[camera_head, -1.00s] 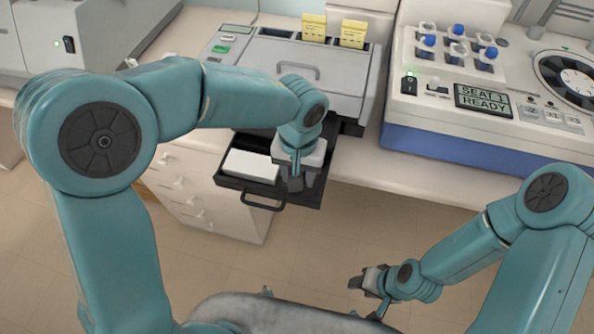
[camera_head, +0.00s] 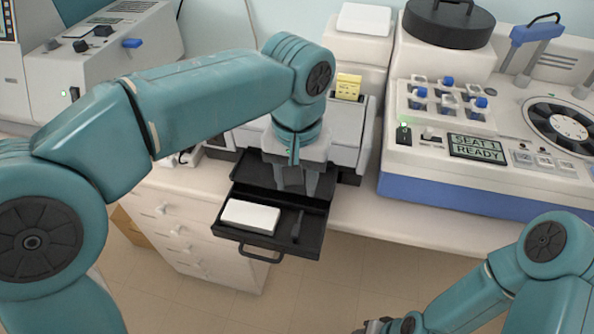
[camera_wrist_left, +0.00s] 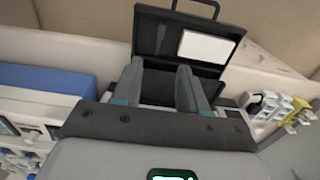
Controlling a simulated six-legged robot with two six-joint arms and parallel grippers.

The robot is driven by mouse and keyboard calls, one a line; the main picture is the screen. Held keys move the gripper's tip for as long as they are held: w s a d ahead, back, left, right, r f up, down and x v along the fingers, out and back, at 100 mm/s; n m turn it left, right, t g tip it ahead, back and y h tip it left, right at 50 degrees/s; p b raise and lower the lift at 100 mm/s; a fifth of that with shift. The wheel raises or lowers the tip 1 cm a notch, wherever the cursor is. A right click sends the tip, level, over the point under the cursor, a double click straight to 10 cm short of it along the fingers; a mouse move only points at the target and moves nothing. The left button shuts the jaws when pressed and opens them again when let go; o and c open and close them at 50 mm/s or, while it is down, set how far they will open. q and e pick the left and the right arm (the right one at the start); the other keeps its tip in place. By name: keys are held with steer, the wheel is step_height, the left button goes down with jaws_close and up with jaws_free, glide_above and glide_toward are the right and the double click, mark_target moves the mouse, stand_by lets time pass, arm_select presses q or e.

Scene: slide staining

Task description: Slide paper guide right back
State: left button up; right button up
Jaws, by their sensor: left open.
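The pulled-out black paper tray (camera_head: 312,245) holds a white paper stack (camera_head: 250,216) on its left side. The right paper guide (camera_head: 297,226), a small dark upright piece, stands apart from the stack, with a gap between them. In the left wrist view the guide (camera_wrist_left: 160,35) shows left of the paper stack (camera_wrist_left: 205,48), near the handle end. My left gripper (camera_head: 293,190) is open and empty over the rear part of the tray, behind the guide. Its spread fingers (camera_wrist_left: 160,66) touch nothing I can make out. My right gripper (camera_head: 374,327) barely shows at the bottom edge.
The grey printer body (camera_head: 347,122) stands behind the tray, partly hidden by my left arm. A stainer with a blue base (camera_head: 480,198) and capped bottles (camera_head: 447,82) fills the counter at right. The tray handle (camera_head: 262,256) juts over the counter's front, above open floor.

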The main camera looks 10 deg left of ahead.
arm_select(q)
steer(key=shift+r, duration=0.55)
steer(key=c, duration=0.7)
steer(key=shift+d+n, duration=0.3)
steer(key=shift+n, duration=0.3)
jaws_close()
steer(key=n+h+b, duration=0.3)
steer(key=n+h, duration=0.6)
steer(key=n, duration=0.8)
glide_toward(298, 225)
steer(key=d+f, duration=0.2)
steer(key=f, duration=0.1)
steer(key=s+d+f, duration=0.1)
steer(key=f, duration=0.1)
steer(key=shift+s+d+f, duration=0.1)
steer(key=shift+f, duration=0.15)
